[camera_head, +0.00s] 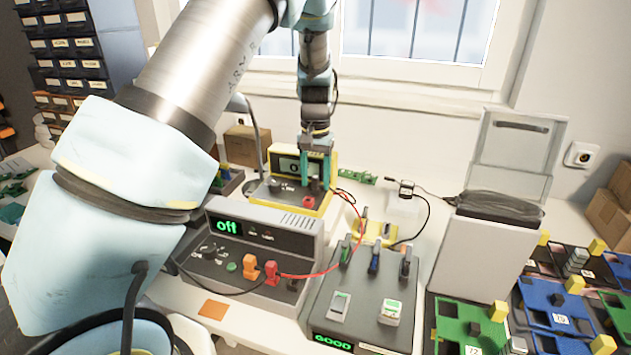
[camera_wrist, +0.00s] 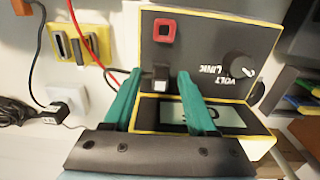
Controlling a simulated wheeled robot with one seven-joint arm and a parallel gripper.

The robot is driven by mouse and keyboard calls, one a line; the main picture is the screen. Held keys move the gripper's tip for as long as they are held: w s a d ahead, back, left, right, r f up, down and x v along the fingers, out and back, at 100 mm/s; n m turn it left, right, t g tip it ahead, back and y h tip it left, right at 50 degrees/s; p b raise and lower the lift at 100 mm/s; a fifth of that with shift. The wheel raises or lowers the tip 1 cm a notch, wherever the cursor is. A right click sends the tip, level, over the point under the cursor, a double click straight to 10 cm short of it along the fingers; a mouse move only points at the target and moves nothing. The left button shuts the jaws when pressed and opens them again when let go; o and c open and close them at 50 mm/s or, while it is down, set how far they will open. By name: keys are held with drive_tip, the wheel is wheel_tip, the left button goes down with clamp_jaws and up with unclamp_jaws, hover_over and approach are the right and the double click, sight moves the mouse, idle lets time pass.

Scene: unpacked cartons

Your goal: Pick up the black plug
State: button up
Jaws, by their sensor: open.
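A small black plug-like piece (camera_wrist: 161,74) with a pale grey end stands on the dark face of the yellow-edged meter (camera_wrist: 205,28), below a red square socket (camera_wrist: 165,31) in the wrist view. My gripper (camera_wrist: 160,80) has its two green fingers apart, one on each side of this piece, with nothing clamped. Whether the fingers touch it I cannot tell. In the head view my gripper (camera_head: 315,183) points down over the front of the meter (camera_head: 272,194), just behind the red socket (camera_head: 308,202); the fingers mostly hide the black piece there.
A grey power supply (camera_head: 262,235) reading "off" stands in front, with red and black cables. A grey tester (camera_head: 360,300) reading "GOOD" is to its right. A black adapter (camera_head: 406,187) sits on a white box (camera_head: 404,205).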

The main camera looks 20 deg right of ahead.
drive_tip(key=shift+c, duration=0.3)
clamp_jaws()
idle(1.1)
